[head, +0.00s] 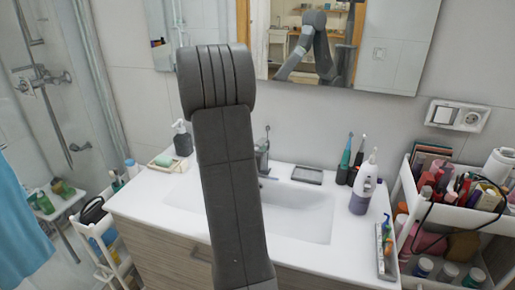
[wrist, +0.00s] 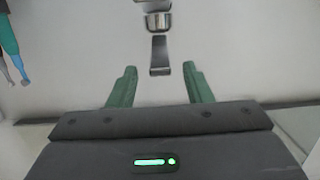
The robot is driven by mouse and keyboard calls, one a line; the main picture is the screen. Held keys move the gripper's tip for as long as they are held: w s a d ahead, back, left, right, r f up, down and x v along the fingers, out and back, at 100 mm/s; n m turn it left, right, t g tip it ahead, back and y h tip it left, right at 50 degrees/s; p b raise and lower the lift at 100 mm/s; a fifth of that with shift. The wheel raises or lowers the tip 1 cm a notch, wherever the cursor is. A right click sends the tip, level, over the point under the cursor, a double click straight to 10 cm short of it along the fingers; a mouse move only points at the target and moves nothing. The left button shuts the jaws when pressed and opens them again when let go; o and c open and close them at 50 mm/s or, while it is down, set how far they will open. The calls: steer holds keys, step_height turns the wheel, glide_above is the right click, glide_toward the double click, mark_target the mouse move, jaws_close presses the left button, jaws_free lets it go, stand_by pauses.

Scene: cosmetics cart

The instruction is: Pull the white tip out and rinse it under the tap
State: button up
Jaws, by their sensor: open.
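My gripper (wrist: 161,86) is open and empty in the wrist view, its two green fingers apart. My own arm hides it in the head view. The chrome tap (wrist: 159,55) shows beyond the gap between the fingers, apart from them. In the head view the tap (head: 262,157) stands behind the white basin (head: 305,212), partly covered by my arm. A white and purple bottle-shaped device (head: 361,194) stands upright right of the basin, with a narrow white top (head: 373,156) that may be the white tip. I cannot tell the tip for certain.
Teal and dark toothbrush-like items (head: 346,158) stand behind the white device. A grey soap tray (head: 307,174) lies at the basin's back. A crowded cosmetics cart (head: 397,180) stands at right. A mirror (head: 400,45) hangs behind. A soap dispenser (head: 182,141) stands at left.

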steer(key=v, duration=0.7)
steer(key=shift+s+b, duration=0.3)
steer(key=shift+b, duration=0.1)
steer(key=shift+w, duration=0.1)
steer(key=p+x, duration=0.2)
steer(key=x, duration=1.1)
steer(key=shift+w+d, duration=0.1)
steer(key=shift+w, duration=0.3)
steer(key=shift+s, duration=0.1)
